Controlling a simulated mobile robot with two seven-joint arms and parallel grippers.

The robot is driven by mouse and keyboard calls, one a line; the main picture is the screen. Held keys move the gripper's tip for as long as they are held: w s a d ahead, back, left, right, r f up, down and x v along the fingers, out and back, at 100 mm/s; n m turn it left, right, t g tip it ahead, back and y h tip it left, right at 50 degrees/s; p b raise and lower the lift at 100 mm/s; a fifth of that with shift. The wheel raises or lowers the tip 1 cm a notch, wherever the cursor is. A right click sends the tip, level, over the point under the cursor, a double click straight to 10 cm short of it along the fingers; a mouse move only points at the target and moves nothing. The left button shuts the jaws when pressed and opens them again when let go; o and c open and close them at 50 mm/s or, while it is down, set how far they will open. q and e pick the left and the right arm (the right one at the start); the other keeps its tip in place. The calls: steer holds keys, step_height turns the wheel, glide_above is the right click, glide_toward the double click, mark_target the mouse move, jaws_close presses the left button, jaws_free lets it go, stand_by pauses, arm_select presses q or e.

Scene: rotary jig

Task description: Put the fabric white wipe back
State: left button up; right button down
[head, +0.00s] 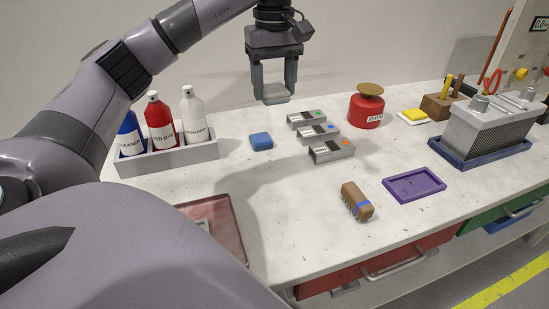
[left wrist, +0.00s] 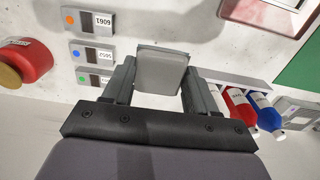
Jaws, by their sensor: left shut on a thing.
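My left gripper (head: 275,95) is shut on a pale grey-white pad, which I take to be the white wipe (head: 277,89). It holds the wipe above the back of the bench, behind the blue pad and the small grey blocks. In the left wrist view the wipe (left wrist: 160,70) sits between the two fingers (left wrist: 155,80), its flat face towards the camera. My right gripper is not in view.
A bottle rack (head: 170,157) stands left, a blue pad (head: 261,141) beside it. Grey blocks (head: 331,151) and a red can (head: 366,112) stand mid-bench. A brush (head: 356,200) and purple tray (head: 414,185) lie in front. A red tray (head: 232,232) is front left.

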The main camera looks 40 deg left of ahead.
arm_select(q)
steer(key=b, duration=0.3)
glide_above(275, 171)
step_height(275, 171, down, 7)
step_height(275, 171, down, 6)
steer(key=shift+s+a+f+b, duration=0.1)
steer(key=shift+f+b, duration=0.1)
steer(key=shift+b, duration=0.3)
steer(key=shift+f, duration=2.6)
steer(key=shift+f, duration=0.15)
steer(key=o, duration=1)
